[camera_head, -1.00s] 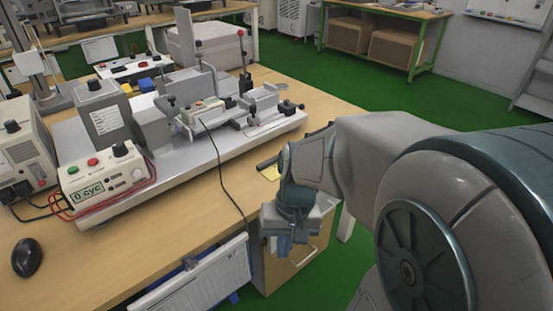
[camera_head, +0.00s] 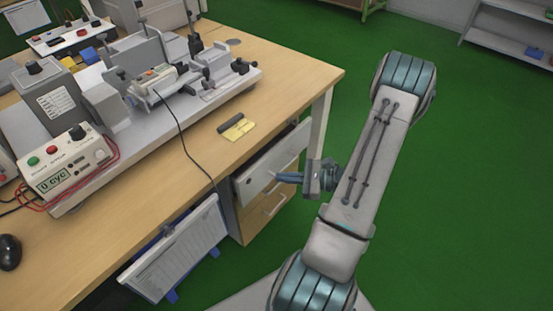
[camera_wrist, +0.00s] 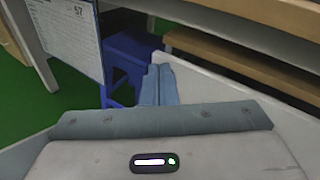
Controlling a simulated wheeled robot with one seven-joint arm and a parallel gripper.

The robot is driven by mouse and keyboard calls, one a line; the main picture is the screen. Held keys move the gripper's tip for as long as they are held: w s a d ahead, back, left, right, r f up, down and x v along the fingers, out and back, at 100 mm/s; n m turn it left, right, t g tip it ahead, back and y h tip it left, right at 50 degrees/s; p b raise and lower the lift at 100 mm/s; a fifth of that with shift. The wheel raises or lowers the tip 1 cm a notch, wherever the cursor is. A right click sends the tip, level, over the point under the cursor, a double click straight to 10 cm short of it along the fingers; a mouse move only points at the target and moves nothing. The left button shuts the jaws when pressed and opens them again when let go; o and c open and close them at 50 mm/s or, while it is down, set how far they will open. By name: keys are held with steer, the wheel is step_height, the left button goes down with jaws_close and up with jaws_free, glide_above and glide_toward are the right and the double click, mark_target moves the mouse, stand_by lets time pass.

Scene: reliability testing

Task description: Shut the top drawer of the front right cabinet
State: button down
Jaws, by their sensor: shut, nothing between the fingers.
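The front right cabinet (camera_head: 243,222) stands under the right end of the workbench. Its top drawer (camera_head: 262,170) has a pale grey-white front and appears to stand out a little from the cabinet. My gripper (camera_head: 280,176) is shut and empty, its fingers pointing left at the drawer front. The fingertips overlap the front in the head view; whether they touch it I cannot tell. In the wrist view the closed fingers (camera_wrist: 158,85) are beside the end of a pale panel (camera_wrist: 215,80), likely the drawer front.
A wooden drawer (camera_head: 270,208) with a handle lies below the top one. The workbench (camera_head: 290,85) carries a test rig and a yellow note (camera_head: 237,127). A clipboard sheet (camera_head: 172,255) hangs left of the cabinet. Green floor (camera_head: 450,190) at the right is clear.

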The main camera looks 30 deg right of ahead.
steer(key=s+d+f+m+t+h+p, duration=0.1)
steer(key=s+d+f+m+t+h, duration=0.1)
steer(key=d+f+m+t+h, duration=0.5)
steer(key=m, duration=0.1)
glide_toward(270, 157)
steer(key=shift+g+y, duration=0.4)
steer(key=x, duration=0.6)
steer(key=shift+w+r, duration=0.1)
steer(key=shift+w, duration=0.35)
steer(key=x, duration=0.4)
steer(key=shift+w+a, duration=0.1)
steer(key=shift+w, duration=0.35)
steer(key=shift+r, duration=0.1)
